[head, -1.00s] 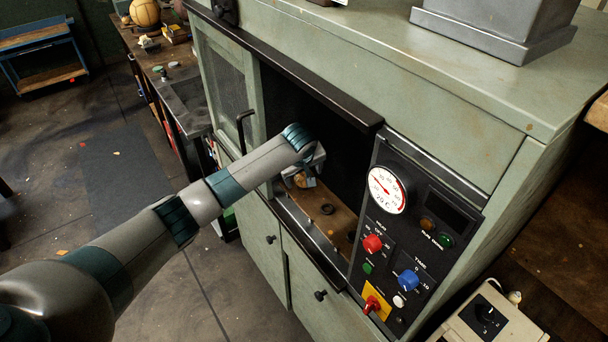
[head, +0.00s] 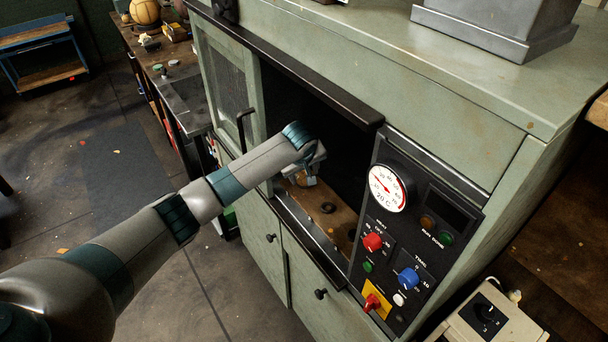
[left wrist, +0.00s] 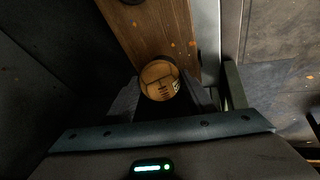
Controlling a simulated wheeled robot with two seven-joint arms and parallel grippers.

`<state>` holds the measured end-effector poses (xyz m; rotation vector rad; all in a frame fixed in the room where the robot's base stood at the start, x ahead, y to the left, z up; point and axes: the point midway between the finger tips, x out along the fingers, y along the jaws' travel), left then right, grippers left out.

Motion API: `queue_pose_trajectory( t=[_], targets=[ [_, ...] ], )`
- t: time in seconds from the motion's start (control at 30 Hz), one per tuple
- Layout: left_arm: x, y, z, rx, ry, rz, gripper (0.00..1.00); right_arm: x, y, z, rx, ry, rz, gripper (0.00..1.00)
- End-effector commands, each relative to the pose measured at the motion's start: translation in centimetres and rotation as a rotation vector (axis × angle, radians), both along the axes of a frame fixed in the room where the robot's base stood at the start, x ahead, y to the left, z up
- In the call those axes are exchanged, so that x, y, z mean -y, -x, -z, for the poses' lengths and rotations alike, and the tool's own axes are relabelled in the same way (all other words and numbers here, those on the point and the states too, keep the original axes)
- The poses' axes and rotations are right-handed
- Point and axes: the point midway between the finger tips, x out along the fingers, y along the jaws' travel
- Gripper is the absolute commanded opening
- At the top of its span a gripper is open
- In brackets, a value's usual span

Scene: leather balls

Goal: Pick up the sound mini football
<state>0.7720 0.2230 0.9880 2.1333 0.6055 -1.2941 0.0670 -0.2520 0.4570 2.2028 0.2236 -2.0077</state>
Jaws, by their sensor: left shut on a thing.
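The mini football (left wrist: 160,80) is a small tan-brown leather ball with dark seams and dark printed marks. In the left wrist view it sits between the two dark fingers of my left gripper (left wrist: 162,97), which is shut on it. In the head view my left gripper (head: 309,177) reaches into the open compartment of the green cabinet, over a wooden board (head: 340,214). The ball is mostly hidden there by the gripper. I cannot tell whether the ball touches the board. My right gripper is not in view.
The green cabinet (head: 440,85) has a dark upper edge over the opening and a metal sill below it. A dark ring (head: 328,208) lies on the board. A control panel (head: 408,245) stands right of the opening. A bench (head: 150,45) with a larger ball is behind.

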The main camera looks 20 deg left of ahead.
Motion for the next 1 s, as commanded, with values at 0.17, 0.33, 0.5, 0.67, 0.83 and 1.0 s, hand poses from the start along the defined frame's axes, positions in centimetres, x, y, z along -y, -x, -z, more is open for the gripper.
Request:
queue_pose_trajectory(
  t=[0.17,0.33,0.5,0.67,0.83,1.0],
  targets=[
    [0.0,-0.1,-0.7,0.002,0.001,0.000,0.25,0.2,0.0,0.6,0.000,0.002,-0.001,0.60],
    [0.1,-0.2,-2.6,0.005,0.002,0.000,0.25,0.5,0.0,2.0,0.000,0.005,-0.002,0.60],
    [2.1,0.1,-4.7,0.004,0.004,0.006,0.25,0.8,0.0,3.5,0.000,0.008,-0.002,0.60],
    [5.1,0.6,-6.6,0.005,0.004,0.005,0.25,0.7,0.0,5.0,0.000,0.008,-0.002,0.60],
    [8.2,1.1,-8.6,0.005,0.004,0.004,0.25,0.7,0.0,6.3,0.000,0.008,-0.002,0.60],
    [10.3,1.5,-10.0,0.003,0.003,0.001,0.25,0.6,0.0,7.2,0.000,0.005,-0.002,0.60]
  ],
)
